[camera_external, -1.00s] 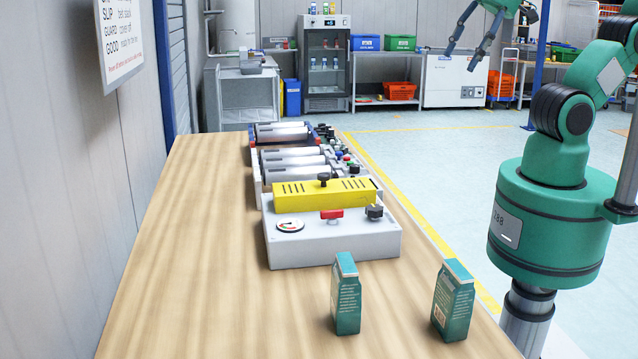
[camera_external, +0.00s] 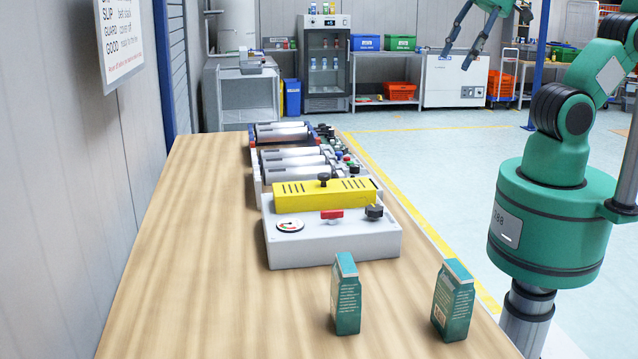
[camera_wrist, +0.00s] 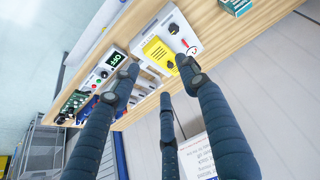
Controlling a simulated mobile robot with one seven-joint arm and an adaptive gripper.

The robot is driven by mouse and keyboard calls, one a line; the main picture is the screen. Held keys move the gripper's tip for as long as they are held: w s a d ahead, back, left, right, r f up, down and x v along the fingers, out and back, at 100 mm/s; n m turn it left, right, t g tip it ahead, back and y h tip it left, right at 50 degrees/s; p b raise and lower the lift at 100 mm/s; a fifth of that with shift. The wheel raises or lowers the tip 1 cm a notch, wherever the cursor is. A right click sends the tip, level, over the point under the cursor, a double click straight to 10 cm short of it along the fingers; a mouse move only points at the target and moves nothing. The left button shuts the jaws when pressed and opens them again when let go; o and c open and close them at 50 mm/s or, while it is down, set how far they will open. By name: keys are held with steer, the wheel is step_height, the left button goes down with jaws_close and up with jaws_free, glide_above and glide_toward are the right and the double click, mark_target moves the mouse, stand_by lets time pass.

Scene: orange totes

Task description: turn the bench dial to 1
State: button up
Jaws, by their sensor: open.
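A white box (camera_external: 345,248) on the wooden bench carries a black dial knob (camera_external: 374,211), a red switch (camera_external: 332,215) and a round gauge (camera_external: 290,225). A yellow cover (camera_external: 300,197) with a second black knob (camera_external: 323,180) stands on the box's far part. The wrist view also shows the black dial knob (camera_wrist: 173,28) and yellow cover (camera_wrist: 157,52). The dial's marks are too small to read. My gripper (camera_external: 455,60) is open and empty, high and well apart from the box. Its spread dark fingers show in the wrist view (camera_wrist: 158,76).
Two green cartons (camera_external: 346,295) (camera_external: 453,300) stand at the bench's near end. Units with metal rollers (camera_external: 295,160) sit behind the box. A small display (camera_wrist: 116,59) reads OFF. A wall is at left; the bench's left side is bare.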

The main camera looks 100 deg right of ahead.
steer(key=w+d+f+g, duration=0.2)
steer(key=w+d+f, duration=0.1)
steer(key=w+d, duration=0.55)
steer(key=g+p, duration=0.2)
steer(key=g, duration=0.1)
glide_above(355, 165)
step_height(355, 165, down, 21)
steer(key=shift+w+a+r, duration=0.1)
steer(key=shift+a, duration=0.05)
step_height(355, 165, down, 14)
steer(key=shift+r+b, duration=0.15)
steer(key=shift+b, duration=0.8)
steer(key=shift+c, duration=0.5)
